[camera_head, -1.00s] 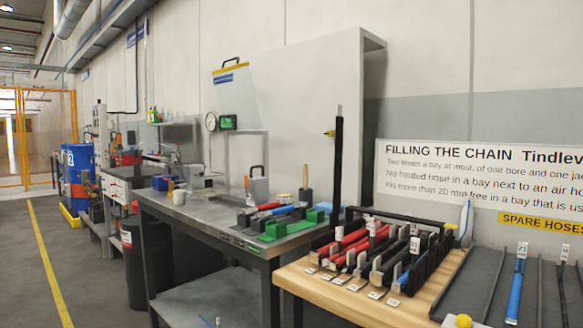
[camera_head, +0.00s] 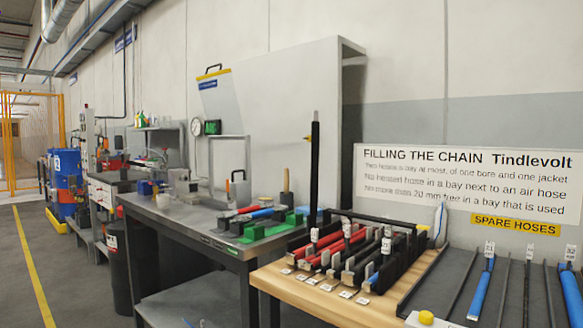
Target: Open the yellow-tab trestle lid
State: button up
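A black rack (camera_head: 385,219) holding red, black and blue hoses stands on the wooden-topped bench (camera_head: 322,300) at centre right. A tall black bar (camera_head: 315,170) stands upright at its back left; I cannot tell whether it is a raised lid. A small yellow piece (camera_head: 423,228) shows at the rack's back right end, and a yellow knob (camera_head: 426,317) at the bottom edge of the picture. I cannot tell which of these is the yellow tab, or which part is the trestle lid. My gripper is not in view.
A grey tray (camera_head: 455,277) with blue hoses lies right of the rack. A lettered sign (camera_head: 460,190) stands behind. Open floor with a yellow line (camera_head: 35,270) lies at far left.

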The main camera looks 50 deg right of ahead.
aim_at(370, 217)
jog(key=z, duration=0.05)
jog(key=i, duration=1.8)
jog(key=z, duration=1.75)
jog(key=k, duration=1.05)
jog(key=z, duration=0.75)
